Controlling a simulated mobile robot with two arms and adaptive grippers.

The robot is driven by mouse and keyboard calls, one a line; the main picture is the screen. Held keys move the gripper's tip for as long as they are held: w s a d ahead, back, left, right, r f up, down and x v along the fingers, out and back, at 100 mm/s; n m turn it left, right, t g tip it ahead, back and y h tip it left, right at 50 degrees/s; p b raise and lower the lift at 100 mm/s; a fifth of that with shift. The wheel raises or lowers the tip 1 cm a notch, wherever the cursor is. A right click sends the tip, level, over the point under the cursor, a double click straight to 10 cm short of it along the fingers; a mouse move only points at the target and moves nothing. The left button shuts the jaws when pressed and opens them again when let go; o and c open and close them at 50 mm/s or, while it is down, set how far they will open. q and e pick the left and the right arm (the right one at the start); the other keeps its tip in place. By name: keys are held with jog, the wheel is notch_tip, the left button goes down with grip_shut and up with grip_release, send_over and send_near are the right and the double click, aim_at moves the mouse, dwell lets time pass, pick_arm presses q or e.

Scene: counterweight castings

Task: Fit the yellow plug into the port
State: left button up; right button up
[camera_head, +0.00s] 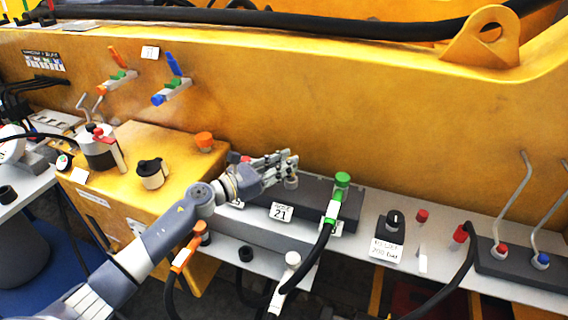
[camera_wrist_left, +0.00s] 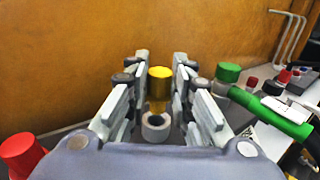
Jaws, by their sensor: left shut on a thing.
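The yellow plug (camera_wrist_left: 160,88) stands upright between the fingertips of my left gripper (camera_wrist_left: 160,84) in the left wrist view. The gripper is shut on it. The plug's narrower lower end is at the light grey ring of the port (camera_wrist_left: 155,133). I cannot tell whether its tip is above the opening or inside it. In the head view my left gripper (camera_head: 290,160) is over the dark block against the yellow wall. The port's ring (camera_head: 291,183) shows just under the fingertips, and the plug is hidden by the fingers. My right gripper is not in view.
A green-capped connector (camera_head: 342,180) with a black hose stands just right of the port. A red cap (camera_wrist_left: 22,152) is at the left in the wrist view. An orange cap (camera_head: 204,140) sits on the yellow box. The yellow wall (camera_head: 330,120) is close behind.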

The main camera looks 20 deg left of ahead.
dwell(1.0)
pick_arm(q)
jog(key=shift+b, duration=0.4)
dwell(0.4)
jog(key=shift+f, duration=0.15)
jog(key=shift+f+b, duration=0.1)
jog(key=shift+b, duration=0.2)
jog(key=shift+f, duration=0.2)
jog(key=shift+f+b, duration=0.8)
jog(key=shift+b, duration=0.25)
jog(key=shift+f+b, duration=0.5)
jog(key=shift+b, duration=0.05)
